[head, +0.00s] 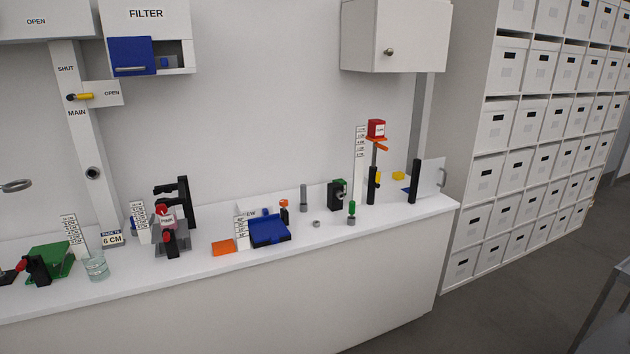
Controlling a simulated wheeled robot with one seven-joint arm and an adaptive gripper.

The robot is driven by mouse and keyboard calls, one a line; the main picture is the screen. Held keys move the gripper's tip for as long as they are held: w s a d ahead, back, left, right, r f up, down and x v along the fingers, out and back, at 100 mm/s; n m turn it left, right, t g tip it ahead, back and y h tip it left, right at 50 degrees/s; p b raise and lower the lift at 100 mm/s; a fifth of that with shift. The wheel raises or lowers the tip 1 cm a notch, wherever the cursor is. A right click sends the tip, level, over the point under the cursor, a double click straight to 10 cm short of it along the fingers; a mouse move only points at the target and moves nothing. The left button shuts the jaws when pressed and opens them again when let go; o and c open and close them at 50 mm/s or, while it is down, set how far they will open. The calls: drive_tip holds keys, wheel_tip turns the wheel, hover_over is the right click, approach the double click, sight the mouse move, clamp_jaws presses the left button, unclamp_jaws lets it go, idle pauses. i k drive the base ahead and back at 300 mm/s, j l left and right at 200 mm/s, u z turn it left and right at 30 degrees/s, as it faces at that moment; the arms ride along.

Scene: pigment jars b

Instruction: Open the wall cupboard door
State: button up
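The white wall cupboard (372,22) hangs at the top right of the head view, above the right part of the bench. Its front door (420,40) looks shut, and a small round metal knob (389,51) sits low near the door's left edge. The cupboard's top is cut off by the frame edge. My gripper does not show in this view.
A white bench (300,290) runs below, with a blue tray (268,236), a glass beaker (96,266) and several small stands. A tall stand with a red block (376,128) rises below the cupboard. A FILTER box (150,17) hangs left. Shelves of boxes stand right.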

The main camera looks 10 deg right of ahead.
sight(411, 37)
drive_tip(key=i+l+z, duration=0.25)
drive_tip(key=i, duration=0.35)
drive_tip(key=i+z, duration=0.3)
drive_tip(key=i, duration=0.3)
